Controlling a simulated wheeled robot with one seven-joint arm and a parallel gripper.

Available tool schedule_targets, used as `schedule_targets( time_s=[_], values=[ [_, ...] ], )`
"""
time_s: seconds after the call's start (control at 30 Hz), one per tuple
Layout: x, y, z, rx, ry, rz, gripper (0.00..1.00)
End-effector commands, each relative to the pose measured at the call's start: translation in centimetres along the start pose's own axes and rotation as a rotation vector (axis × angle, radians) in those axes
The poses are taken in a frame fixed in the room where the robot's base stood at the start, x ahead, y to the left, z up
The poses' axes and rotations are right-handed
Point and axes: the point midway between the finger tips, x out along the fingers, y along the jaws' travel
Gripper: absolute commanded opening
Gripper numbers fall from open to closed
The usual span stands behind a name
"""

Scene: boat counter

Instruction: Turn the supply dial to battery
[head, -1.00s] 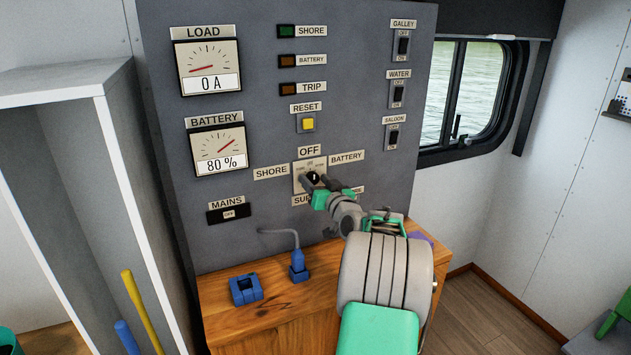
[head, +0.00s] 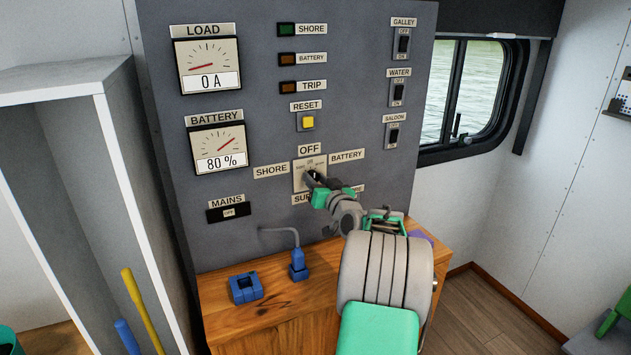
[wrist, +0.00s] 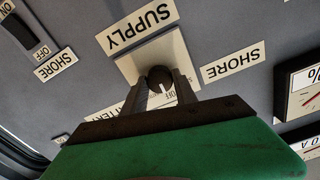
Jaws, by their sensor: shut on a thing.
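The supply dial (wrist: 160,77) is a dark round knob on a pale plate (wrist: 130,68), seen upside down in the wrist view. My gripper (wrist: 161,88) is shut on the dial, one finger on each side. A white mark on the knob appears to face the OFF print, partly hidden by the fingers. In the head view my gripper (head: 313,178) reaches the dial plate (head: 300,181) from the lower right and hides most of the knob. The BATTERY label (head: 346,156) is at the plate's upper right, SHORE (head: 271,171) at its left, OFF (head: 310,150) above.
The grey panel (head: 262,130) also carries a yellow reset button (head: 308,123), a mains switch (head: 229,213) and several rocker switches at right. The load meter (head: 207,66) reads 0 A, the battery meter (head: 218,144) 80 %. A blue plug (head: 298,268) stands on the wooden counter (head: 270,318).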

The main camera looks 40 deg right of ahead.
Motion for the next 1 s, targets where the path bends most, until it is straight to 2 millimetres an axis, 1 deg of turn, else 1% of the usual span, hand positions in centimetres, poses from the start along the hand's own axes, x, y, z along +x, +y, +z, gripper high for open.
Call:
schedule_targets(
  time_s=[0.27,0.7,1.0],
  values=[
    [-0.02,0.10,0.29,0.131,-0.001,0.001,0.00],
    [-0.01,0.11,0.20,0.498,0.000,0.000,0.00],
    [-0.01,0.10,0.15,0.691,-0.002,0.001,0.00]
  ],
)
